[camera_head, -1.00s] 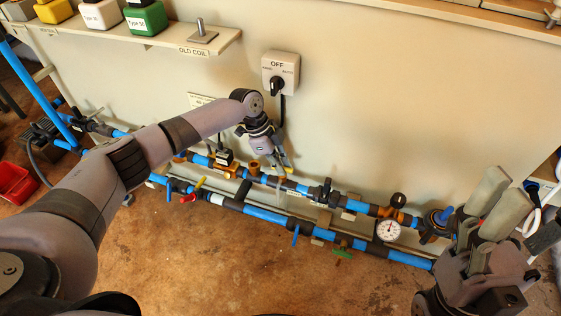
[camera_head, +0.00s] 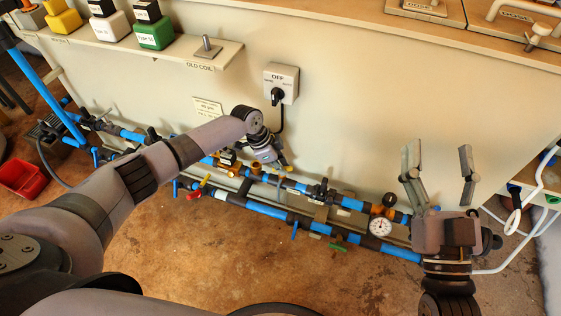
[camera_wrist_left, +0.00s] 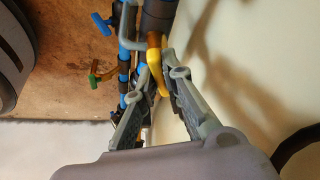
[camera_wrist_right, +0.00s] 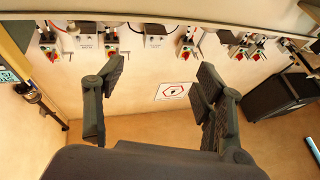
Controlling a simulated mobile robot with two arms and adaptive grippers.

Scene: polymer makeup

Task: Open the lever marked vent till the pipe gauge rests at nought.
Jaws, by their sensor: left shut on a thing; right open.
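My left gripper (camera_head: 284,167) is at the upper pipe against the wall panel, partly hidden by its own wrist. In the left wrist view, its fingers (camera_wrist_left: 166,72) are shut on a yellow lever (camera_wrist_left: 156,62) beside the dark and blue pipe (camera_wrist_left: 152,20). No vent marking is readable there. The round white pipe gauge (camera_head: 380,227) sits near the right end of the pipes; its needle is too small to read. My right gripper (camera_head: 438,165) is open and empty, right of the gauge, fingers pointing up; it shows open in the right wrist view (camera_wrist_right: 155,85).
A red lever (camera_head: 194,194), a blue lever (camera_head: 295,230) and a green lever (camera_head: 338,247) sit along the lower pipe. A switch box (camera_head: 281,83) marked OFF is on the panel. A shelf (camera_head: 200,62) holds coloured bottles.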

